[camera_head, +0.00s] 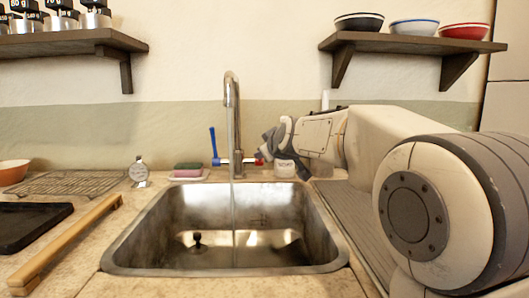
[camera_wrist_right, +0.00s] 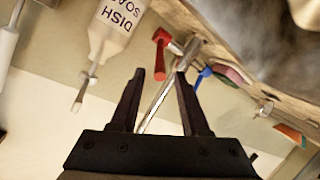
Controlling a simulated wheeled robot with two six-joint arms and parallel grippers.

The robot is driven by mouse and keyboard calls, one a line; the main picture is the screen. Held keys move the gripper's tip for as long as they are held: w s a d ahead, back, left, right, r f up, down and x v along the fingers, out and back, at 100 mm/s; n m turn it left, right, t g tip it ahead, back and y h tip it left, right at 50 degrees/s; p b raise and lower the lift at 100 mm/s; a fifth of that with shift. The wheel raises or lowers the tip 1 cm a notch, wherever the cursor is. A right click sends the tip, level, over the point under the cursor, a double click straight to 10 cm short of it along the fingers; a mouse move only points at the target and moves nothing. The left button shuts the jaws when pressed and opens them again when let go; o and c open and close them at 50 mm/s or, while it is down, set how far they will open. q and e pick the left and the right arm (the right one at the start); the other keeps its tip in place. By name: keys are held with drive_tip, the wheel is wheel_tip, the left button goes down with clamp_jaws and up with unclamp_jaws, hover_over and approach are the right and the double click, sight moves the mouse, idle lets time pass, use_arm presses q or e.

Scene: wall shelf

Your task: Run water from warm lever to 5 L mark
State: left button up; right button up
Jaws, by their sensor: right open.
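The chrome faucet (camera_head: 232,110) stands behind the metal sink (camera_head: 140,235), and a thin stream of water (camera_head: 233,215) falls from it. The red lever (camera_head: 258,158) is on the faucet's right side, partly hidden by my right gripper (camera_head: 271,146). It also shows in the right wrist view (camera_wrist_right: 161,52), just beyond the fingertips. The blue lever (camera_head: 213,143) on the left points up. In the right wrist view my right gripper (camera_wrist_right: 159,77) is open and empty. I cannot make out a 5 L mark or the water level. My left gripper is out of view.
A dish soap bottle (camera_wrist_right: 113,28) stands close to my right gripper. A sponge (camera_head: 188,167) on a dish and a small round-topped item (camera_head: 138,171) sit left of the faucet. A wall shelf (camera_head: 410,43) with bowls hangs above my right arm.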

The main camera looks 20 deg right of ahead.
drive_tip(key=v, duration=0.8)
drive_tip(key=shift+s, duration=0.15)
idle(7.0)
